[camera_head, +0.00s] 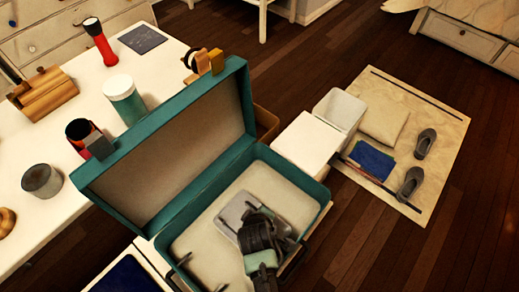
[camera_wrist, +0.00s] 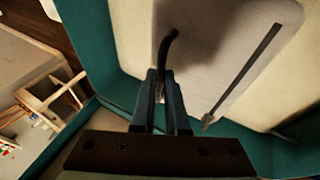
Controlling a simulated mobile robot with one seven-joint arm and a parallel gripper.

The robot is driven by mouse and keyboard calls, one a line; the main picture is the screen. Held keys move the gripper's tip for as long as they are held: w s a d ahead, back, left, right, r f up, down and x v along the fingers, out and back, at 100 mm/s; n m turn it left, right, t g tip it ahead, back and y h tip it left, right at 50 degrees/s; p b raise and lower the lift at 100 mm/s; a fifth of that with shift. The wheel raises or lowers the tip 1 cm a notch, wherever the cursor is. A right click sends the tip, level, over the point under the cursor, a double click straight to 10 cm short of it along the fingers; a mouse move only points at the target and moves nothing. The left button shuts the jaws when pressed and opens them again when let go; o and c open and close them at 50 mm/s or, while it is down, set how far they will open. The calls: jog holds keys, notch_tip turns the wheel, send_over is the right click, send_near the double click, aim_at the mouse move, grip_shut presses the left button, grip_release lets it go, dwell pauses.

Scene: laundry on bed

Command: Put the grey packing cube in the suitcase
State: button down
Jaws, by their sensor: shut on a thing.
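The grey packing cube (camera_head: 230,212) lies within the open suitcase (camera_head: 295,178), over its pale floor. The suitcase is teal outside, with its lid (camera_head: 200,140) raised on the left. My gripper (camera_head: 250,213) is above the cube and hides part of it. In the wrist view, my gripper's fingers (camera_wrist: 167,85) are shut on the dark loop handle of the packing cube (camera_wrist: 215,45). The cube's dark zip line runs to the right of the fingers. The suitcase's teal wall (camera_wrist: 90,40) runs beside the cube. I cannot tell whether the cube fully rests on the floor.
A mat (camera_head: 440,110) on the floor at right bears grey shoes (camera_head: 410,181), a cushion (camera_head: 384,122) and a white bin (camera_head: 340,110).

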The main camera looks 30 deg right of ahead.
jog(key=shift+f, duration=0.65)
jog(key=c, duration=0.9)
grip_release()
jog(key=shift+f, duration=0.1)
jog(key=p+v, duration=0.3)
jog(key=v, duration=0.9)
